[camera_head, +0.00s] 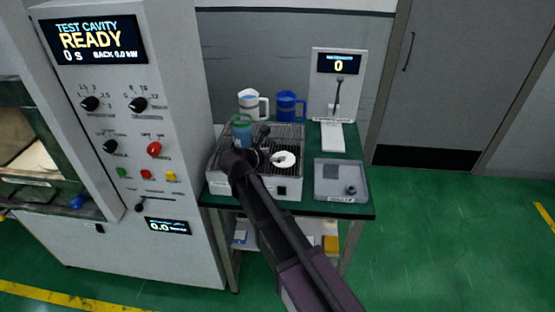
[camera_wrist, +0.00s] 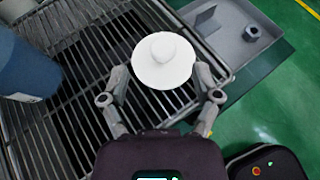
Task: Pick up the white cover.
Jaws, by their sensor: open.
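The white cover (camera_wrist: 162,64) is a round disc with a small raised knob in its middle. It lies on the metal grill rack (camera_wrist: 75,60). In the head view, the cover (camera_head: 284,160) sits on the right part of the rack (camera_head: 290,133). My gripper (camera_wrist: 162,78) is open, with its two fingers on the left and right of the cover's near part. I cannot tell whether the fingers touch it. In the head view, my gripper (camera_head: 262,157) is just left of the cover, partly hidden by my arm.
A blue-green bottle (camera_head: 241,130) stands on the rack to the left, close to my gripper. A grey tray (camera_head: 330,188) with a small part lies to the right. A display stand (camera_head: 327,88) is behind it.

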